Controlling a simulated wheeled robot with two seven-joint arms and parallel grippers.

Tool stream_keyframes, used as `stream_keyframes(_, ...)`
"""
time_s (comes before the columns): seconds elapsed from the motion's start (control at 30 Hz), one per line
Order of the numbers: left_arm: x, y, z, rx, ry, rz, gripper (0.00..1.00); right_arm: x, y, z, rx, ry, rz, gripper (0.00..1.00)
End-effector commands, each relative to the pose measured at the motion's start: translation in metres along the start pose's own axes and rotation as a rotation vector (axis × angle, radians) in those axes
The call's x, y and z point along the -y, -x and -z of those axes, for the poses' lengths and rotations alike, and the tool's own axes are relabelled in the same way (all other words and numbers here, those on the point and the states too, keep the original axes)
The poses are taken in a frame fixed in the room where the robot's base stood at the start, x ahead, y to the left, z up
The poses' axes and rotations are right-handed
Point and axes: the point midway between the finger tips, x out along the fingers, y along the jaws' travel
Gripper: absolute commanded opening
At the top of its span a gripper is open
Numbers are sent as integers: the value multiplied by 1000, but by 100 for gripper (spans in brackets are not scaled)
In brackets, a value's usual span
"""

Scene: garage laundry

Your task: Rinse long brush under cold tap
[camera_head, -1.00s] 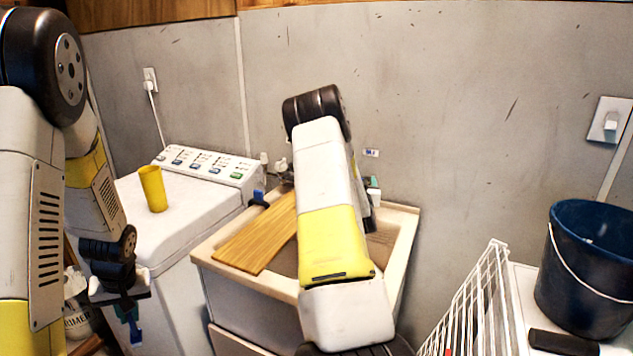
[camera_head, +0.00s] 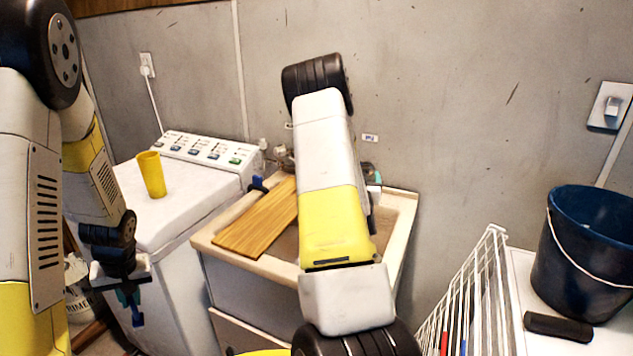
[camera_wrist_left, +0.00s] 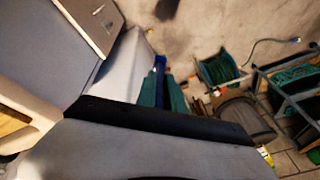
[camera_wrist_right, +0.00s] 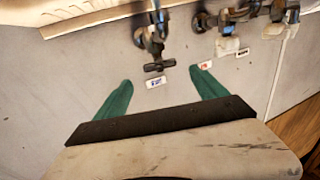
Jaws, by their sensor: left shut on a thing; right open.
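My left gripper (camera_head: 131,296) hangs at the left in front of the washing machine. Its teal fingers are shut on a narrow blue thing, likely the long brush; it also shows in the left wrist view (camera_wrist_left: 160,62). Its ends are mostly hidden. My right arm reaches over the utility sink (camera_head: 405,215) and hides most of its basin. My right gripper (camera_wrist_right: 160,76) is open and empty, facing the wall fittings. A dark cross-shaped tap handle (camera_wrist_right: 158,67) appears between its fingertips, above a blue-marked label (camera_wrist_right: 156,82). A red-marked label (camera_wrist_right: 205,65) is near the right finger.
A wooden board (camera_head: 258,222) lies across the sink's left side. A yellow cup (camera_head: 151,175) stands on the washing machine (camera_head: 190,195). At right are a white wire rack (camera_head: 470,285), a dark blue bucket (camera_head: 580,270) and a black object (camera_head: 558,328).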

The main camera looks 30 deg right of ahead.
Motion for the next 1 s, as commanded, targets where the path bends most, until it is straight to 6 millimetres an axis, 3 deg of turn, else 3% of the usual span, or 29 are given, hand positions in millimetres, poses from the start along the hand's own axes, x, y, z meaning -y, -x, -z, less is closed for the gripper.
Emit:
stream_keyframes(0.1,0,0,0,0,0,0,0,0,23,0,2,-1,0,82)
stream_keyframes(0.3,0,0,0,0,0,0,0,0,44,0,-1,0,0,82)
stream_keyframes(1.0,0,0,0,0,0,0,0,3,47,3,12,-11,0,82)
